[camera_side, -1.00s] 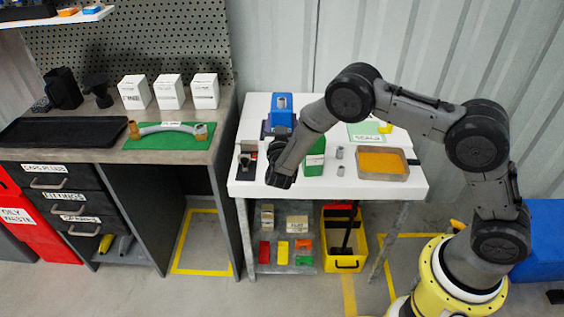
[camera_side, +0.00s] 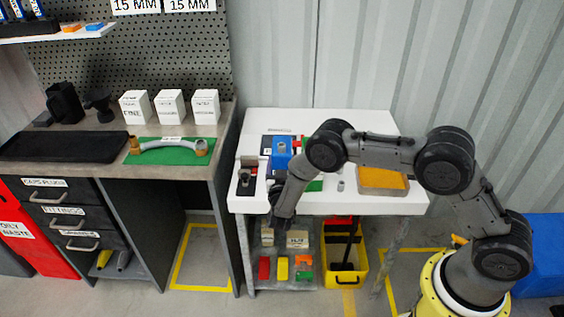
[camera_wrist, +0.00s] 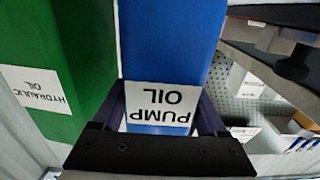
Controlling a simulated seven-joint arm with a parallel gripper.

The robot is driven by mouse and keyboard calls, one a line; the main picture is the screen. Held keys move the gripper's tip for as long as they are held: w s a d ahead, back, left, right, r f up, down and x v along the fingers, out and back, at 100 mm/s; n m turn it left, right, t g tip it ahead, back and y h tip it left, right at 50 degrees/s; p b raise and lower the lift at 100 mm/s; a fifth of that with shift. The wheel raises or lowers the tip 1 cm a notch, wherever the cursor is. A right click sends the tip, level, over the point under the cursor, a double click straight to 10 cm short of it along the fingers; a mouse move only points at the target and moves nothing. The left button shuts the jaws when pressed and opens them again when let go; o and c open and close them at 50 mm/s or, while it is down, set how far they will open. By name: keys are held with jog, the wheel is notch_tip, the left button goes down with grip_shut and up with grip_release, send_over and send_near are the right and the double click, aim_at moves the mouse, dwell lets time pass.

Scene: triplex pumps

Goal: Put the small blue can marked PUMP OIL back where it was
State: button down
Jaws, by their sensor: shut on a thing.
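The blue can (camera_wrist: 165,50) fills the middle of the wrist view, its white PUMP OIL label upside down in the picture. My gripper (camera_wrist: 160,110) is shut on it, one finger on each side. In the side view the blue can (camera_side: 281,162) with a grey top appears upright over the white table, just beyond my dark gripper (camera_side: 284,195). Its bottom is hidden; I cannot tell whether it touches the table. A green HYDRAULIC OIL can (camera_wrist: 55,45) is close beside it in the wrist view; in the side view it is mostly behind my arm.
A dark panel with a white label (camera_side: 280,133) shows behind the blue can. A black item (camera_side: 246,176) stands at the table's left, a small grey cylinder (camera_side: 340,186) and an orange-filled tray (camera_side: 383,181) to the right. The white table (camera_side: 400,207) is bare along its front right edge.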

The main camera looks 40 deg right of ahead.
grip_release()
jog(key=shift+f, duration=0.1)
jog(key=v, duration=1.2)
jog(key=shift+r, duration=0.2)
jog(key=shift+d, duration=0.1)
